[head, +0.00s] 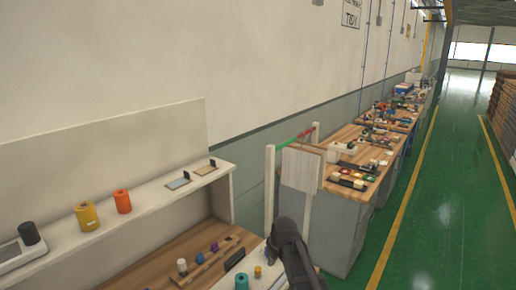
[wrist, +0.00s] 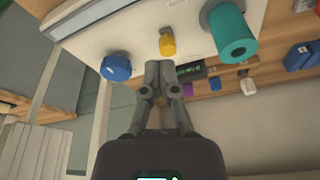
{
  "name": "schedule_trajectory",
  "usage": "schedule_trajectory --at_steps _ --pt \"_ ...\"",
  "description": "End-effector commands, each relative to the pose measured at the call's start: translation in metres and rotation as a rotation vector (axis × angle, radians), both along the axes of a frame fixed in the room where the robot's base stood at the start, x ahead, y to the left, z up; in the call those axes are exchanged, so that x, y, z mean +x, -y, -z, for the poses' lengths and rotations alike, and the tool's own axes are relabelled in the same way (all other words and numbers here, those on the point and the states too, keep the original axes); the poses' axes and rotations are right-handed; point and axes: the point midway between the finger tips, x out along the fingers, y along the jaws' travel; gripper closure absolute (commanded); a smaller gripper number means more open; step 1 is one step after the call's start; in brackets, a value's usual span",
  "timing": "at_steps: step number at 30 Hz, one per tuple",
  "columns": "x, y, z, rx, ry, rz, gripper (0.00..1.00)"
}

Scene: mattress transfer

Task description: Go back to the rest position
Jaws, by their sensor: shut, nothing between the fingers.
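My gripper (wrist: 160,68) is shut and empty in the wrist view, its two fingertips together over a white surface. A yellow piece (wrist: 167,43) lies just beyond the fingertips, apart from them as far as I can tell. A blue knob-like piece (wrist: 117,66) is to their left and a teal spool (wrist: 230,34) to their right. In the head view a dark part of my arm (head: 290,252) shows at the bottom centre; the fingertips cannot be made out there.
A white shelf (head: 150,197) with yellow (head: 87,216) and orange (head: 122,201) spools is at left. Pale boards (head: 302,168) stand by white posts beyond my arm. A cluttered wooden bench (head: 345,132) runs along the wall. The green floor (head: 440,215) at right is clear.

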Motion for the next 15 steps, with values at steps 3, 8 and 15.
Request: schedule_trajectory --at_steps 3,8,15 --pt "-0.046 0.035 0.007 -0.020 -0.062 0.124 1.00" --pt "-0.102 0.077 0.014 -0.054 -0.148 0.314 1.00" --pt "-0.161 0.114 0.019 -0.095 -0.233 0.519 1.00"
